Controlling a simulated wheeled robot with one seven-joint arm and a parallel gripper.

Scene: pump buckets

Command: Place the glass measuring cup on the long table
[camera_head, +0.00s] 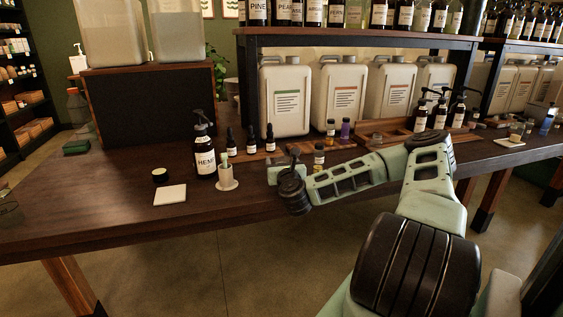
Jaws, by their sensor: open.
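The long table (110,215) is dark wood and runs across the view. A small clear glass vessel (516,132) stands on a pale square coaster at the table's far right; it may be the glass measuring cup, but it is too small to tell. Part of a clear glass rim (7,208) also shows at the left edge, cut off by the frame. My gripper (284,168) is over the table's front middle, open, with nothing seen in it. It is well apart from both glass things. Its fingertips are small and partly hidden by my wrist.
A HEMP pump bottle (203,152), a white cup (227,178) with a brush and several dropper bottles stand left of my gripper. White jugs (287,97) stand behind, under a bottle shelf (360,38). The table's left front is mostly clear around a white coaster (170,195).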

